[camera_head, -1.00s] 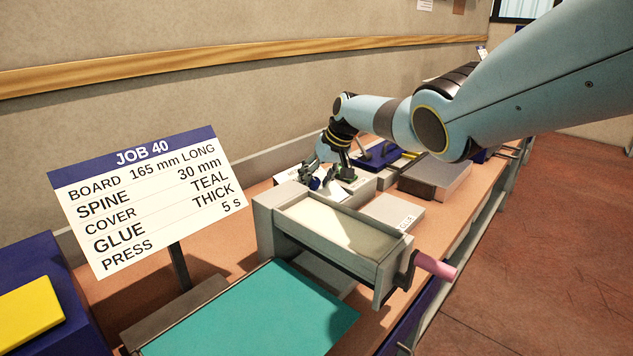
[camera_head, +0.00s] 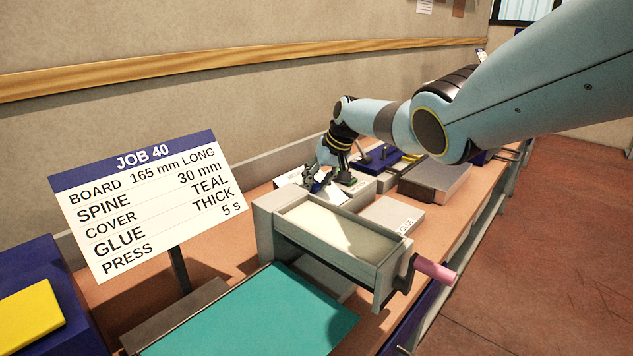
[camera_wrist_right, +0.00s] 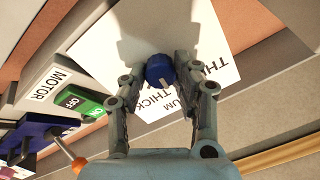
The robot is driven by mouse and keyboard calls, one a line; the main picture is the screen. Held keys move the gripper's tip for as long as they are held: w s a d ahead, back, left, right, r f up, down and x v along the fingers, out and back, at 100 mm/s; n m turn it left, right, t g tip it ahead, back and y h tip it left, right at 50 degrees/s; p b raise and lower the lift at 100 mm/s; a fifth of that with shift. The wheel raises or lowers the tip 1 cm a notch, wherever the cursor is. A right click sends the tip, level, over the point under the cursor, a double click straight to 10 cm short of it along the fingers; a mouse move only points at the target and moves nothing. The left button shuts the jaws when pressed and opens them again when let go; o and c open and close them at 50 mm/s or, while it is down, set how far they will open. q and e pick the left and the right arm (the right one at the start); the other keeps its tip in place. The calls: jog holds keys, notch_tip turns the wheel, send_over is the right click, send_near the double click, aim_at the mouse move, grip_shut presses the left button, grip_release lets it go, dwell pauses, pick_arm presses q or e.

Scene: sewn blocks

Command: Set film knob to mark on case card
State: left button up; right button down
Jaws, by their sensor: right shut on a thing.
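The case card (camera_head: 145,203) stands on a post at the left in the head view. It reads JOB 40, with board 165 mm long, spine 30 mm, cover teal, glue thick, press 5 s. The film knob (camera_wrist_right: 159,69) is a blue round knob on a white dial plate (camera_wrist_right: 205,40) in the right wrist view. A light pointer line shows on the knob's side. Dial words ending in "UM" and "THICK" show, partly hidden. My right gripper (camera_wrist_right: 158,75) is shut on the knob, a finger on each side. It also shows behind the glue tray in the head view.
A glue tray (camera_head: 277,236) with a pink-handled crank (camera_head: 435,269) stands before the right gripper. A teal sheet (camera_head: 250,315) lies in front. A green switch (camera_wrist_right: 78,101) marked MOTOR OFF is beside the knob. A yellow block (camera_head: 28,310) is at left.

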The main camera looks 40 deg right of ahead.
jog(key=m+p, duration=0.1)
jog(key=m, duration=0.4)
jog(key=shift+m, duration=0.4)
jog(key=m+p, duration=0.1)
jog(key=m, duration=0.3)
jog(key=shift+m, duration=0.4)
jog(key=shift+p, duration=0.3)
jog(key=c, duration=1)
grip_release()
jog(key=shift+s, duration=0.1)
jog(key=shift+s+d+r+t, duration=0.2)
jog(key=shift+d+r+t, duration=0.1)
jog(key=shift+r, duration=0.2)
jog(key=v, duration=1)
jog(key=shift+s+a+r, duration=0.2)
jog(key=shift+r, duration=0.1)
